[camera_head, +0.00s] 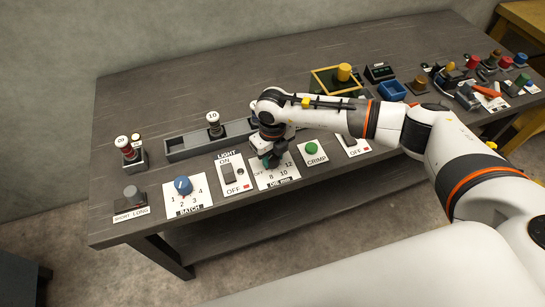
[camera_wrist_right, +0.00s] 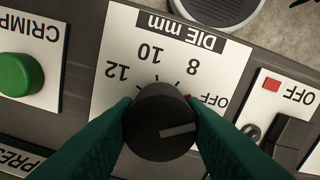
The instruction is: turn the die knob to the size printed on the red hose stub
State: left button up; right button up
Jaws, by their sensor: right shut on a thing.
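The die knob (camera_wrist_right: 160,122) is a black round knob on a white "DIE mm" panel (camera_head: 287,184) marked OFF, 8, 10 and 12. My right gripper (camera_wrist_right: 160,130), with green fingers, is shut on the knob, one finger on each side. In the wrist view, where the panel appears upside down, the knob's white line points right and slightly up, towards the OFF side. In the head view the right gripper (camera_head: 269,160) mostly hides the knob. My left gripper is not in view.
A blue batch knob (camera_head: 183,186) and a light switch panel (camera_head: 232,174) are left of the die panel. A green CRIMP button (camera_head: 312,148) is to its right. A grey rail (camera_head: 182,147) with a "10" piece (camera_head: 213,122) lies behind. Several loose parts fill the right end.

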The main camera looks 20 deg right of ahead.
aim_at(273, 155)
jog(key=n+b, duration=0.3)
jog(key=n, duration=0.1)
jog(key=shift+f+b, duration=0.15)
jog(key=shift+b, duration=0.25)
jog(key=shift+r+n+b, duration=0.2)
jog(key=shift+n+b, duration=1.1)
jog(key=shift+n, duration=0.3)
jog(key=o, duration=1)
jog(key=shift+r, duration=0.1)
notch_tip(273, 155, up, 12)
jog(key=b, duration=0.1)
jog(key=shift+b, duration=0.4)
